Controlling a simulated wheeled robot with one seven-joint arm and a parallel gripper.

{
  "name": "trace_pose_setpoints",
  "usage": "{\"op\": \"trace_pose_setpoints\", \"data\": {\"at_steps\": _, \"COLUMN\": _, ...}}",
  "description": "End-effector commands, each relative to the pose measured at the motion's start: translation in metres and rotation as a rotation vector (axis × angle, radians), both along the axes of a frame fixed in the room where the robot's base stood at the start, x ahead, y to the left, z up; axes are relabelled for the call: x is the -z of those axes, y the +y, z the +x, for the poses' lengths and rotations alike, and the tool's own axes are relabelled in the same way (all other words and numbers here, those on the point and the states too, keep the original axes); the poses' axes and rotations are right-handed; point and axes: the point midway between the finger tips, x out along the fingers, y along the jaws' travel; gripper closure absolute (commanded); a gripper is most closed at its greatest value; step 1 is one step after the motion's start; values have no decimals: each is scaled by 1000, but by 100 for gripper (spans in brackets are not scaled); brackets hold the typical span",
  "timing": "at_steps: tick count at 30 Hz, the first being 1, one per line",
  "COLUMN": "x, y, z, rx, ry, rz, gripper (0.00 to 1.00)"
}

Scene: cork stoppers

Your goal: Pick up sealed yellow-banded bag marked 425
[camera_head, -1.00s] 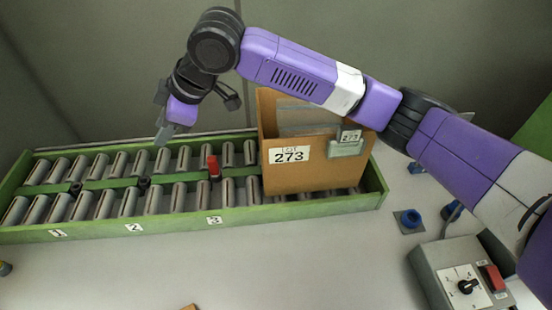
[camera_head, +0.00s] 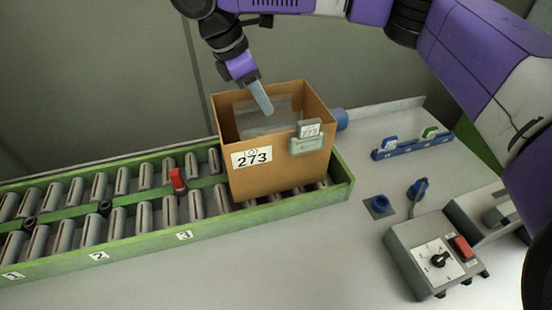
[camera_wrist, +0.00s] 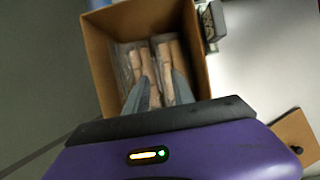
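A cardboard box (camera_head: 270,180) labelled LOT 273 stands on the roller conveyor. In the wrist view the same box (camera_wrist: 97,50) holds clear bags with tan, cork-like contents, one on the left (camera_wrist: 128,62) and one on the right (camera_wrist: 172,50). I can make out no yellow band and no number 425 on them. Grey, see-through material (camera_head: 285,108) shows inside the box in the head view. My gripper (camera_head: 266,108) points down at the box opening. In the wrist view my gripper (camera_wrist: 162,80) has its two fingers apart above the bags, with nothing visibly held.
The green-framed conveyor (camera_head: 120,242) has a red stop (camera_head: 178,180). A grey tag (camera_head: 308,135) marked 273 clips on the box's front right edge. A control box (camera_head: 435,255), a blue plug (camera_head: 418,188) and a blue rack (camera_head: 410,146) lie right. The front table is clear.

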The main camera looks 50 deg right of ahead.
Motion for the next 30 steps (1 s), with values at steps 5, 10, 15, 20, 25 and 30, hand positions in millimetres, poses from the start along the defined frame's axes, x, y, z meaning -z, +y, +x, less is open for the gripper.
{"op": "trace_pose_setpoints", "data": {"at_steps": 5, "x": 16, "y": -6, "z": -4, "rx": 0, "ry": 0, "rz": 0, "gripper": 70}}
{"op": "trace_pose_setpoints", "data": {"at_steps": 10, "x": 37, "y": -14, "z": -8, "rx": 1, "ry": -2, "rz": 0, "gripper": 70}}
{"op": "trace_pose_setpoints", "data": {"at_steps": 15, "x": 57, "y": -19, "z": -11, "rx": 0, "ry": -3, "rz": 0, "gripper": 70}}
{"op": "trace_pose_setpoints", "data": {"at_steps": 20, "x": 62, "y": -21, "z": -12, "rx": 0, "ry": -4, "rz": 1, "gripper": 70}}
{"op": "trace_pose_setpoints", "data": {"at_steps": 25, "x": 62, "y": -20, "z": -12, "rx": 0, "ry": -5, "rz": 2, "gripper": 70}}
{"op": "trace_pose_setpoints", "data": {"at_steps": 30, "x": 62, "y": -20, "z": -12, "rx": 0, "ry": -5, "rz": 2, "gripper": 70}}
